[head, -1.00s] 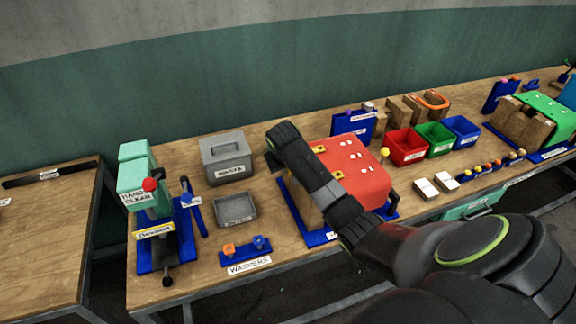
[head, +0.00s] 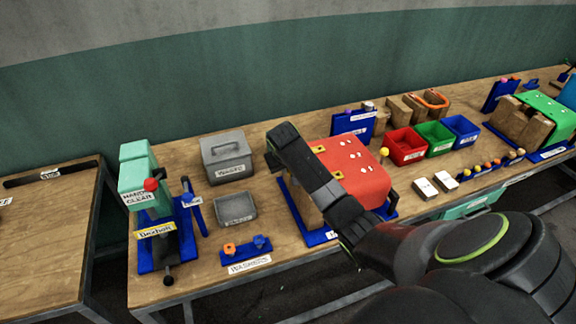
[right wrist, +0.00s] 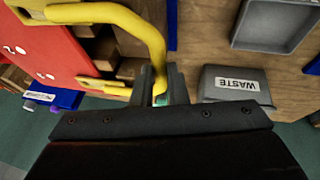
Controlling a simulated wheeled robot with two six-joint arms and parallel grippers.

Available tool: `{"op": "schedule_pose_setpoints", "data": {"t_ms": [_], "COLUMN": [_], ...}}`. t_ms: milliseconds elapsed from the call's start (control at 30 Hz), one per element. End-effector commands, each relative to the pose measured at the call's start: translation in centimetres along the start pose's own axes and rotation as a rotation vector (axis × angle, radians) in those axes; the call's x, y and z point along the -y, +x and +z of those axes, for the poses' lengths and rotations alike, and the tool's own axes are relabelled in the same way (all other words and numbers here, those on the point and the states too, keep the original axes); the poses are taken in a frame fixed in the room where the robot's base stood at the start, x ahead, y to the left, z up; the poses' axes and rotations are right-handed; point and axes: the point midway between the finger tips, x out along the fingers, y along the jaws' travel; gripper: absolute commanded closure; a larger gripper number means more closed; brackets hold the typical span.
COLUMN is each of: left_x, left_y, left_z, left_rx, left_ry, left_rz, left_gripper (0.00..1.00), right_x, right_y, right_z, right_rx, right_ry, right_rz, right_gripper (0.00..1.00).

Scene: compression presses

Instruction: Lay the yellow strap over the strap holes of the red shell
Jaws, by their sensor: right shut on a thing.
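The red shell (head: 362,172) sits on a blue fixture with wooden blocks, and its upper left edge lies under my right arm. The yellow strap (right wrist: 150,38) arches beside the red shell (right wrist: 40,50) in the right wrist view. Its flat end tabs lie over the shell's edge; whether they touch it I cannot tell. One yellow tab (head: 320,149) shows past the arm in the head view. My right gripper (right wrist: 160,88) is shut on the strap's bend. The strap holes under the tabs are hidden. My left gripper is not in view.
A grey waste box (head: 227,157) and an open grey tray (head: 235,207) stand left of the shell. A teal hand press (head: 147,187) is further left. Red (head: 406,148), green and blue bins stand to the right. A yellow ball knob (head: 384,152) rises by the shell.

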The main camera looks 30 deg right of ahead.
Motion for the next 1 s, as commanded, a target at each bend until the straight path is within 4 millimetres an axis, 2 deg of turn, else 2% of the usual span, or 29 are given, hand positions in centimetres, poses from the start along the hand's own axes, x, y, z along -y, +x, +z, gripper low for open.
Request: {"op": "schedule_pose_setpoints", "data": {"t_ms": [933,967,1000], "left_x": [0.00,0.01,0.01], "left_y": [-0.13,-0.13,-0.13], "left_z": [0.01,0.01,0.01], "left_rx": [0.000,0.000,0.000], "left_ry": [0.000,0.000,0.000], "left_rz": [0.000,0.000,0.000], "left_gripper": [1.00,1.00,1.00], "right_x": [0.03,0.03,0.03], "right_y": [0.16,0.16,0.16], "right_z": [0.07,0.07,0.06], "right_rx": [0.000,0.000,0.000], "right_ry": [0.000,0.000,0.000], "right_rz": [0.000,0.000,0.000], "right_gripper": [1.00,0.83,0.77]}}
